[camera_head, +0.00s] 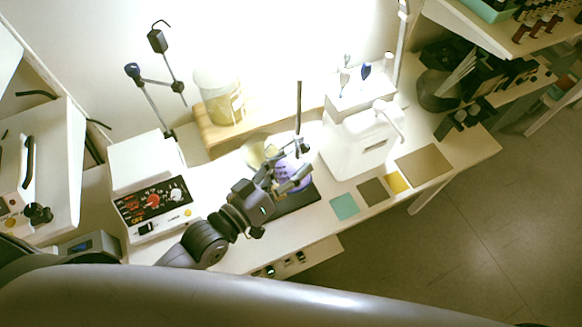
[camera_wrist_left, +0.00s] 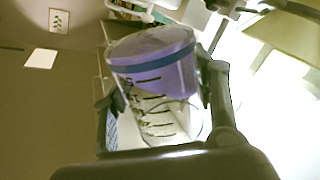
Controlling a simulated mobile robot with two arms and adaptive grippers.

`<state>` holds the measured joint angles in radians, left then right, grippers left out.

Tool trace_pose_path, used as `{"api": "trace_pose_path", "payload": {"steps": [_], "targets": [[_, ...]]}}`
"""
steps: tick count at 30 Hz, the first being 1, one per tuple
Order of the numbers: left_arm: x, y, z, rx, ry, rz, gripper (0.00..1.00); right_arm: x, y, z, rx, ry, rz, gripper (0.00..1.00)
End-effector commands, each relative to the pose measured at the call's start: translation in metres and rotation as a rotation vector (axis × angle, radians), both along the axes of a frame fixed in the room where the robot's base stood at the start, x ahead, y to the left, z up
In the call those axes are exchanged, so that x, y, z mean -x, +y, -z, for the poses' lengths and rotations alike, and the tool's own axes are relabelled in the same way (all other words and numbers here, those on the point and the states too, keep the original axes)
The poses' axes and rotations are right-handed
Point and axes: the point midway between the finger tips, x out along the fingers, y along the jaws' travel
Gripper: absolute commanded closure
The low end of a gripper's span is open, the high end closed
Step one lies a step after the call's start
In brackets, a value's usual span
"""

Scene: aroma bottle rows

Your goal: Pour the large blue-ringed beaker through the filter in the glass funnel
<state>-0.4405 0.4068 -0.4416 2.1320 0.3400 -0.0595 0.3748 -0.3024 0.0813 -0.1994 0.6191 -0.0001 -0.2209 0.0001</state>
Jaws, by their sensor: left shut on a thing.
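My left gripper (camera_head: 288,174) is shut on a clear beaker (camera_head: 284,181) with purple liquid, above a black stand base (camera_head: 299,202). In the left wrist view the beaker (camera_wrist_left: 158,103) sits between the two fingers (camera_wrist_left: 160,92). It has a blue ring and dark graduation marks, and the purple shows at the ringed end. The beaker looks tilted in that view; its true tilt is hard to tell. A vertical rod (camera_head: 299,100) rises behind it. A pale yellowish round shape (camera_head: 257,150) lies just left of the gripper; I cannot tell whether it is the funnel. My right gripper is not in view.
A white box with a control panel (camera_head: 152,203) stands left. A large jar (camera_head: 219,97) stands on a wooden shelf (camera_head: 212,137) behind. A white machine (camera_head: 362,143) stands right. Coloured squares, including a teal one (camera_head: 344,207), lie near the table's front edge.

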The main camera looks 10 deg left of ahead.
Motion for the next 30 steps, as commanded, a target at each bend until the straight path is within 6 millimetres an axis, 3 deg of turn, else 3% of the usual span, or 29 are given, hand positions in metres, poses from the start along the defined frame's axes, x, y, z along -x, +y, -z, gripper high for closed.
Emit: {"api": "trace_pose_path", "payload": {"steps": [12,30], "targets": [[-0.004,0.004,-0.013,0.057,0.043,0.000,0.81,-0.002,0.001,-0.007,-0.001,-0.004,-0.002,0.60],[-0.005,0.006,-0.002,0.235,0.193,0.000,0.81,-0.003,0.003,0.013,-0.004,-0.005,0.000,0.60]]}}
